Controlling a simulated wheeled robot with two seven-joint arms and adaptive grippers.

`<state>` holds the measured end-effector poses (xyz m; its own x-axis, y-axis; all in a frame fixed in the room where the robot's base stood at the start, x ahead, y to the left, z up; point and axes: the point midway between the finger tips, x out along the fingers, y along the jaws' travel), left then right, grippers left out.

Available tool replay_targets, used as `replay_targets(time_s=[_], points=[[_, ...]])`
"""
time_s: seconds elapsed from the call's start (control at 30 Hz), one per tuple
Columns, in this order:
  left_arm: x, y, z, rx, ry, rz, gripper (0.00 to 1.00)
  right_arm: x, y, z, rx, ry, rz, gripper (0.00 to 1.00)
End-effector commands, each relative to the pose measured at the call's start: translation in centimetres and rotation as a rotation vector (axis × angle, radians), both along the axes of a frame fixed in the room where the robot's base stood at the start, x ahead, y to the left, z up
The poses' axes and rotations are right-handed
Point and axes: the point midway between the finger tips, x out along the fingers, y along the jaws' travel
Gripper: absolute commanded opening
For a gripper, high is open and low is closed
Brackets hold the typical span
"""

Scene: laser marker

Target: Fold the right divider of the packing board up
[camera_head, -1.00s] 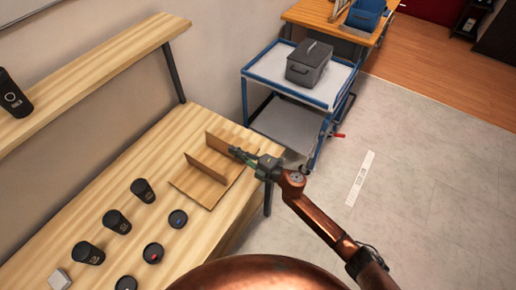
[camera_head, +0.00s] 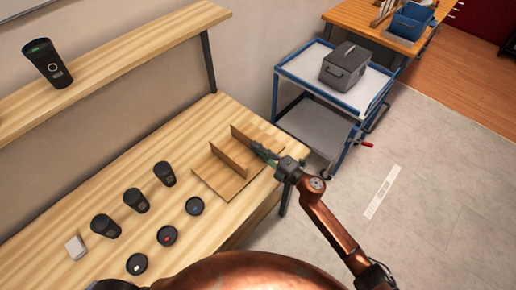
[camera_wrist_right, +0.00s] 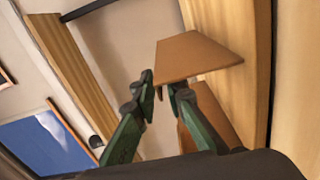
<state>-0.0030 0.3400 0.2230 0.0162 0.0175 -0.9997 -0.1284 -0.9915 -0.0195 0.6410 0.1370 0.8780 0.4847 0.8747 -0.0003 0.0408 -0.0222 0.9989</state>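The wooden packing board (camera_head: 234,187) lies on the workbench near its far end. One divider (camera_head: 229,158) stands up across its middle. The other divider (camera_head: 243,136), farther back and to the right, also shows raised; its exact angle is unclear. My right gripper (camera_head: 259,148) is at this right divider, its tips close to the panel. In the right wrist view, a brown panel (camera_wrist_right: 195,57) shows just beyond the fingertips (camera_wrist_right: 160,86). The tips look close together with a narrow gap; whether they pinch the panel is unclear. My left gripper is not in view.
Several black cups (camera_head: 135,200) and round lids (camera_head: 167,235) stand left of the board. A small white block (camera_head: 75,247) is at the bench's left. A shelf (camera_head: 130,58) runs above the bench. A blue cart (camera_head: 315,89) with a grey box (camera_head: 345,66) stands beyond.

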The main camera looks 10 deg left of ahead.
Motion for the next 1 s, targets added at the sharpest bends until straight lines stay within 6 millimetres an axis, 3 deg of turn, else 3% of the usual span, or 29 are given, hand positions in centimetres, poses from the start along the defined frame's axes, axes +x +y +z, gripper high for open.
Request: replay_targets(time_s=[0.47,1.0], points=[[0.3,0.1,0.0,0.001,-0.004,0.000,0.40,-0.3,-0.9,-0.1,-0.001,0.001,-0.004,0.20],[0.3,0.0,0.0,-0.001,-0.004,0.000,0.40,-5.0,-9.4,-0.1,-0.001,0.001,-0.003,0.20]])
